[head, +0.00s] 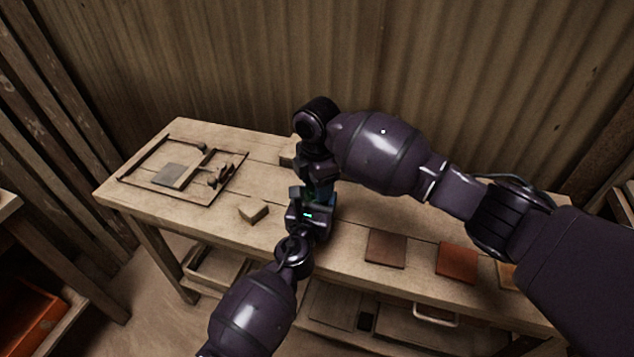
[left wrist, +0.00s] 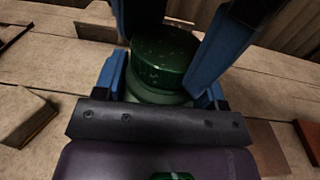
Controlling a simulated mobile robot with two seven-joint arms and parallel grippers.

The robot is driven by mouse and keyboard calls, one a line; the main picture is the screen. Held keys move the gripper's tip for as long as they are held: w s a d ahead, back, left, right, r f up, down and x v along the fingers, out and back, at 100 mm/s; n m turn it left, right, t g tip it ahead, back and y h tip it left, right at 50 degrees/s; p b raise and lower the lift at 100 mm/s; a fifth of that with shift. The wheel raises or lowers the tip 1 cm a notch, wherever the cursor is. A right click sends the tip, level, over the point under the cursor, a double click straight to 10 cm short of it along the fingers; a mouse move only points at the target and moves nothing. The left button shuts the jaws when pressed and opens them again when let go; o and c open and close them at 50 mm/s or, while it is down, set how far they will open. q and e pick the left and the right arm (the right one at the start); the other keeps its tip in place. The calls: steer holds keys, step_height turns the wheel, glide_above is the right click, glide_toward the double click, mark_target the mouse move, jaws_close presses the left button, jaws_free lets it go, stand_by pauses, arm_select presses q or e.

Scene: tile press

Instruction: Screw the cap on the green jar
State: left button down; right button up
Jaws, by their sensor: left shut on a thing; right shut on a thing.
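The green jar (head: 319,197) is mostly hidden between my two grippers in the head view. In the left wrist view its paler green body (left wrist: 150,94) stands between the blue fingers of my left gripper (head: 311,204), which is shut on it. A dark green, glossy round cap (left wrist: 165,60) sits directly above the body. My right gripper (head: 318,182) comes from above, with its blue fingers on either side of the cap, shut on it. No clear gap shows between cap and jar; I cannot tell how far the threads engage.
The wooden bench (head: 222,228) carries a framed board (head: 211,193) with small tools at left. A wooden block (head: 253,211) lies left of my grippers. A brown tile (head: 386,249), a red-orange tile (head: 457,263) and a tan tile (head: 506,274) lie right. A corrugated wall stands behind.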

steer(key=o, duration=1)
steer(key=shift+s, duration=0.1)
steer(key=shift+r, duration=2.3)
steer(key=shift+r, duration=0.1)
steer(key=shift+c, duration=0.3)
